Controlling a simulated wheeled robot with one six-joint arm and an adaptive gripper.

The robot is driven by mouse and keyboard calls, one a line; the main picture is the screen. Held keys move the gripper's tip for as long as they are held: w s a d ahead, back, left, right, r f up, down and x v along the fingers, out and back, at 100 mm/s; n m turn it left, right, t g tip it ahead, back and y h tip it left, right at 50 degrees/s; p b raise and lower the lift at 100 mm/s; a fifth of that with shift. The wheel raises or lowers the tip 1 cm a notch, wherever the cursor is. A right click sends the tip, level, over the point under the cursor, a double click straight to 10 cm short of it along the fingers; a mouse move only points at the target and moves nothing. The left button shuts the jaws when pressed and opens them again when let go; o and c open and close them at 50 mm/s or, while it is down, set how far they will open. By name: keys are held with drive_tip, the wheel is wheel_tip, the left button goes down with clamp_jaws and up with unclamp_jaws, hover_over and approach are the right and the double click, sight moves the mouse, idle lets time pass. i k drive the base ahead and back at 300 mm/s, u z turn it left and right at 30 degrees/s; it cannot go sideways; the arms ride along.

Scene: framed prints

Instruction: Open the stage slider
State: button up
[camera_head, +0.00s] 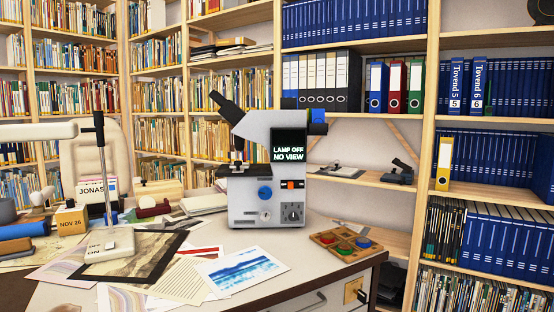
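A grey microscope (270,190) stands upright on the desk (325,236), with dark eyepieces (229,108) tilted up to the left. Its dark screen (289,147) reads "LAMP OFF NO VIEW". The dark stage area (238,169) lies under the objective at the left of the body. The front has a blue knob (265,193), a small orange switch (292,184), a dark dial panel (292,212) and a small slot-like marking (243,213). I cannot tell which part is the stage slider or how far open it is. My gripper is not in view.
A wooden tray (346,245) with coloured round pieces sits right of the microscope. Loose prints (241,268) and a dark-framed picture (150,262) cover the desk's left front. Bookshelves (203,105) stand behind.

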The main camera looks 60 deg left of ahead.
sight(238, 166)
drive_tip(key=u, duration=0.4)
drive_tip(key=i, duration=1)
drive_tip(key=u, duration=0.85)
